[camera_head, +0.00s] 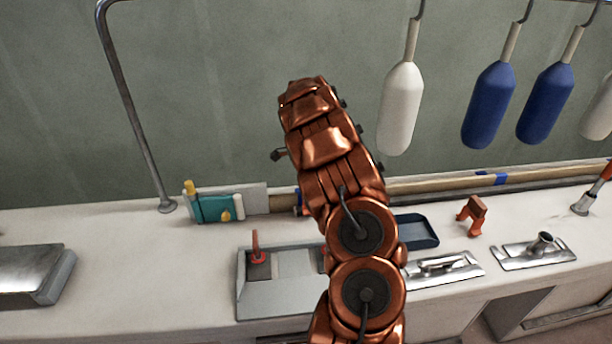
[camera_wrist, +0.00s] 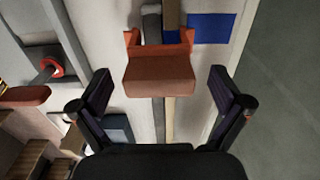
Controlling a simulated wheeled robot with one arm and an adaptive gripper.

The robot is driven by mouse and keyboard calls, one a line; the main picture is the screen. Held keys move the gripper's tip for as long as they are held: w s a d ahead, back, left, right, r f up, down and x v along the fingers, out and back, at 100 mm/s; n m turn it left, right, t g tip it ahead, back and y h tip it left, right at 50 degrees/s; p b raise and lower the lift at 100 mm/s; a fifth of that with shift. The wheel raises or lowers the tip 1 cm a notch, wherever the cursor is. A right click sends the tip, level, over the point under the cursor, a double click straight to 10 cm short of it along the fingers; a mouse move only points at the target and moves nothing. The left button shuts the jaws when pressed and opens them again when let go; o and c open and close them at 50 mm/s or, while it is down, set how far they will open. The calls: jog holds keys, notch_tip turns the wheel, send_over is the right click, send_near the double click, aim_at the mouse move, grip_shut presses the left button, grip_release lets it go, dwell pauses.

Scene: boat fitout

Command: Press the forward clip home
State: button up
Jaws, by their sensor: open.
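In the wrist view an orange clip with a broad brown block on top (camera_wrist: 160,74) sits over a grey tube (camera_wrist: 151,22) and a wooden strip (camera_wrist: 171,20). My gripper (camera_wrist: 159,86) is open and empty, one finger on either side of the clip with gaps to it. I cannot tell how deeply the clip is seated. In the head view my arm hides my gripper and the place where it works. Another orange clip with a brown top (camera_head: 472,214) stands on the white counter at the right.
Blue tape (camera_wrist: 212,28) lies right of the clip. A grey tray with a red-handled piece (camera_head: 258,255) stands left of my arm, a dark blue tray (camera_head: 416,231) to its right. Metal fittings (camera_head: 535,252) lie at right. White and blue fenders (camera_head: 400,108) hang above.

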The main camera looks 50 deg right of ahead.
jog(key=shift+f+p, duration=0.45)
jog(key=shift+f, duration=1.8)
jog(key=shift+c, duration=0.4)
jog(key=c, duration=1.4)
jog(key=shift+f, duration=0.3)
jog(key=o, duration=1.5)
jog(key=shift+r, duration=0.1)
